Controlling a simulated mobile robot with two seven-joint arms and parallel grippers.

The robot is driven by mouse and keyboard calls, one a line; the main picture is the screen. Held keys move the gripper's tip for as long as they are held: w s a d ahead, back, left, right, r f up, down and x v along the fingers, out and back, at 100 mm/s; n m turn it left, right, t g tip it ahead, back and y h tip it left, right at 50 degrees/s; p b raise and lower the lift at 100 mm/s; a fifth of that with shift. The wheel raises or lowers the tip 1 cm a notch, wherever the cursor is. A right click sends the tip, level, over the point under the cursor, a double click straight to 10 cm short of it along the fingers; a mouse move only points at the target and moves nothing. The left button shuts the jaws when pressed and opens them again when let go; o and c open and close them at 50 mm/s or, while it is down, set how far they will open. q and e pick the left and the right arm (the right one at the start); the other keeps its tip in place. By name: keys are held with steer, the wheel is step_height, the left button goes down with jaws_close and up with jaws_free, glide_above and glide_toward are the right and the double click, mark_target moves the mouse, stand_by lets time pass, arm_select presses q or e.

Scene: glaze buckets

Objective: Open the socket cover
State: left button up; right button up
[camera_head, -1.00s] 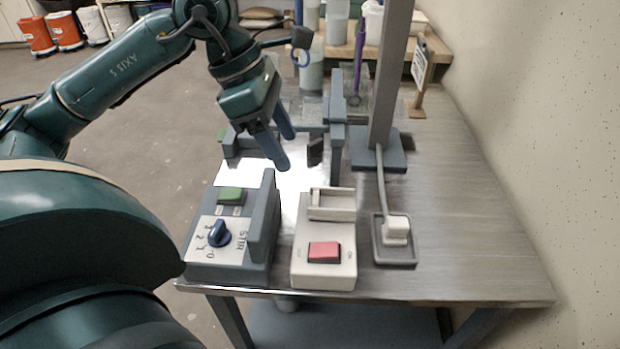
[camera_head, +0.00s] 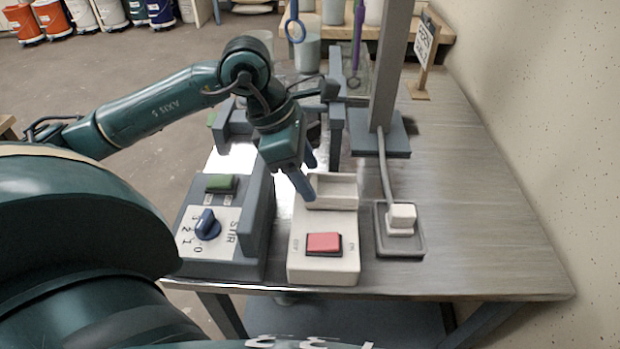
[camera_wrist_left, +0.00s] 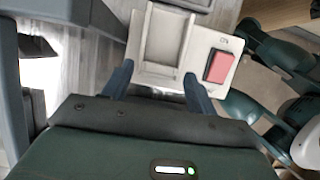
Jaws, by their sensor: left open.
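The white switch box (camera_head: 298,262) stands near the front edge of the table, with a red rocker switch (camera_head: 323,243) on its near part. The pale socket cover (camera_head: 333,203) is at its far end, a shallow rimmed piece; I cannot tell clearly whether it is raised. It also shows in the left wrist view (camera_wrist_left: 164,38), just ahead of the fingers. My left gripper (camera_head: 306,175) is open and empty, pointing down at the cover's left side. In the wrist view its fingertips (camera_wrist_left: 158,88) lie apart on either side of the cover's near end; contact is unclear.
A grey STIR control box (camera_head: 255,245) with a blue knob and green button stands close on the left. On the right are a white plug (camera_head: 401,218) in a grey tray with its cable, and an upright post (camera_head: 388,80). The right tabletop is clear.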

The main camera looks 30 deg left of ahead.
arm_select(q)
steer(key=shift+x, duration=0.85)
jaws_close()
